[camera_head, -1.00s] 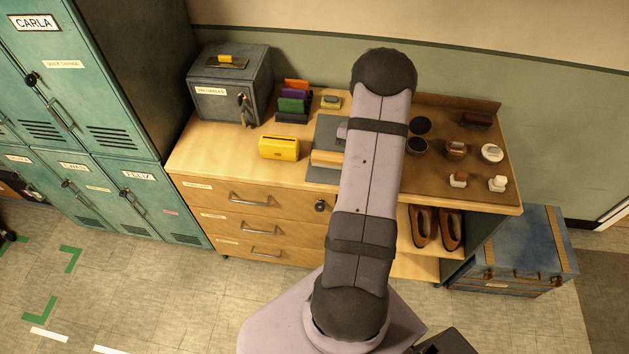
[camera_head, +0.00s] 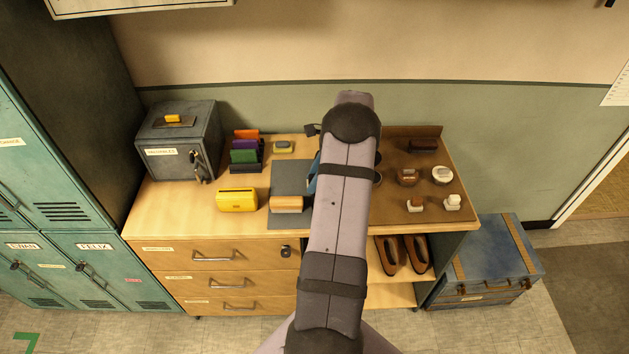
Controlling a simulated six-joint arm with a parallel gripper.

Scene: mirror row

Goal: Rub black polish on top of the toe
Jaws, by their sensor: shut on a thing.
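My arm crosses the middle of the head view and hides my gripper's jaws and whatever is near them. A blue piece (camera_head: 313,178) peeks out at the arm's left edge; I cannot tell what it is. A brown mat (camera_head: 390,200) on the right of the counter bears the shoe-care items: a brown-topped pot (camera_head: 407,177), a white round pot (camera_head: 442,175), a dark brush (camera_head: 423,146), a brown-and-white applicator (camera_head: 415,204) and a white applicator (camera_head: 452,202). Brown shoes (camera_head: 388,255) stand on the open shelf below. No shoe toe shows on the counter.
A grey cash box (camera_head: 180,145), coloured holders (camera_head: 245,152), a yellow box (camera_head: 237,200) and a grey mat (camera_head: 290,175) with a wooden block (camera_head: 286,204) are on the left. Teal lockers (camera_head: 75,190) stand left; a blue trunk (camera_head: 488,262) stands right.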

